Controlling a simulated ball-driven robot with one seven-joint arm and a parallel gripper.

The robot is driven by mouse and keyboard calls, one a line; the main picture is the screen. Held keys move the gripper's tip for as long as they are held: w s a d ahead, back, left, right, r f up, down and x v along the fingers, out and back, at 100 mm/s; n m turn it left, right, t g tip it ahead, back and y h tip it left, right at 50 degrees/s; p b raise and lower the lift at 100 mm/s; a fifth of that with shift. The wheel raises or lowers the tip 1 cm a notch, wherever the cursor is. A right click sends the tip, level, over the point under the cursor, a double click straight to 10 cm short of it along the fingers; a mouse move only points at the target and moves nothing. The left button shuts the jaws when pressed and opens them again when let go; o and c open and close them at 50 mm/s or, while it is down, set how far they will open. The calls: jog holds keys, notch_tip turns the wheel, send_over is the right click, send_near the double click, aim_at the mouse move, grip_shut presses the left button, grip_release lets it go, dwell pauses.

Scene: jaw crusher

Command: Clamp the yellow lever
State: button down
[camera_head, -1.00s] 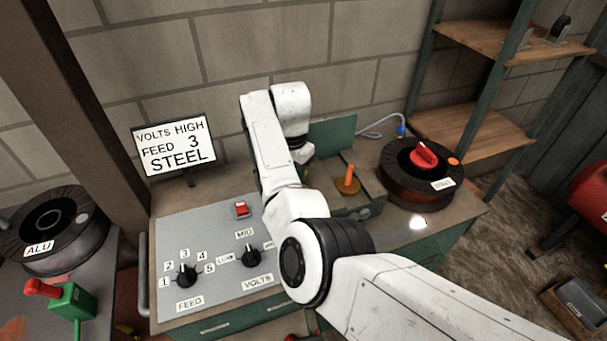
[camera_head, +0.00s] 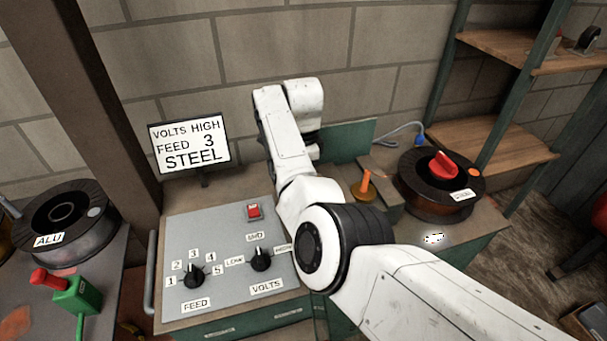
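The yellow lever (camera_head: 366,184), orange-yellow in this light, stands upright on a round yellow base on the green and grey feeder unit, right of my arm. My arm crosses the middle of the head view and bends down beyond its raised top joint. My gripper is hidden behind my own arm links, so its fingers and its distance to the lever cannot be seen.
A wire spool with a red knob (camera_head: 443,165) sits right of the lever. The control panel (camera_head: 190,247) has feed and volts dials and a red switch (camera_head: 254,210). A sign (camera_head: 189,145) reads VOLTS HIGH, FEED 3, STEEL. An ALU spool (camera_head: 62,225) lies left.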

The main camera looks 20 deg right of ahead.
dwell(0.3)
jog(key=c, duration=1)
grip_release()
notch_tip(320, 180, up, 11)
jog(key=shift+b, duration=0.35)
jog(key=shift+f, duration=0.1)
